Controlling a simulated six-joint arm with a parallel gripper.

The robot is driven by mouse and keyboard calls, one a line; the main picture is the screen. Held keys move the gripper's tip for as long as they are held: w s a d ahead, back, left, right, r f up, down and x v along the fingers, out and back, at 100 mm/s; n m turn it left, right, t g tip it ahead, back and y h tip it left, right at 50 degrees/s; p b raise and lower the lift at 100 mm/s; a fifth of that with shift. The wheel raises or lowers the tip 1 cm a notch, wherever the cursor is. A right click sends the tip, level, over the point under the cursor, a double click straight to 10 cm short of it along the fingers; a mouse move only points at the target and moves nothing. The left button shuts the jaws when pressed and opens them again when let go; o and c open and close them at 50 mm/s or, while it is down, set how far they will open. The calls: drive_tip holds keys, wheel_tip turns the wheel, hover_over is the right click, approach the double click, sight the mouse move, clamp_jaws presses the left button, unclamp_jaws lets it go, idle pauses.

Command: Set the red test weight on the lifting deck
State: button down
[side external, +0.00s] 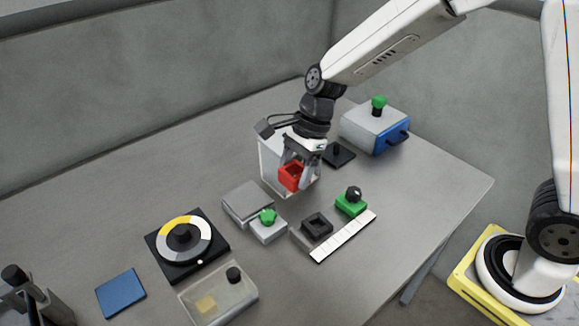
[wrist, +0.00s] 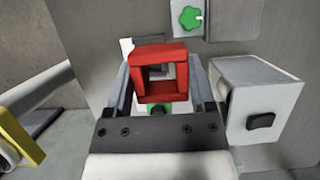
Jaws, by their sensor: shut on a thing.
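My gripper (side external: 298,172) is shut on the red test weight (side external: 288,181), a red block with a square hollow, and holds it above the table. In the wrist view the red weight (wrist: 160,55) sits between the two fingers of my gripper (wrist: 160,85), its hollow facing the camera. A low grey flat-topped block (side external: 246,200) stands to the left of and below my gripper in the side view; it may be the lifting deck. A small block with a green knob (side external: 268,216) stands against its front. What lies directly under the weight is partly hidden.
A pale box (side external: 270,172) stands close behind my gripper. A dark square holder (side external: 317,224) with a white strip and a green block with a black knob (side external: 351,203) are in front. A dial (side external: 185,240) and clear-lidded box (side external: 218,297) are at left; a blue-grey box (side external: 374,128) behind.

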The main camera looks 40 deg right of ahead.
drive_tip(key=w+a+f, duration=0.2)
drive_tip(key=w+f, duration=0.2)
drive_tip(key=w, duration=0.4)
hover_over(243, 201)
drive_tip(key=d, duration=0.2)
drive_tip(key=f, duration=0.4)
drive_tip(key=shift+s+a+f, duration=0.2)
drive_tip(key=shift+s+f, duration=0.15)
drive_tip(key=shift+s, duration=0.05)
drive_tip(key=shift+w+f, duration=0.3)
drive_tip(key=shift+a, duration=0.1)
drive_tip(key=shift+w+f, duration=0.15)
drive_tip(key=shift+f, duration=1.65)
drive_tip(key=shift+f, duration=0.15)
unclamp_jaws()
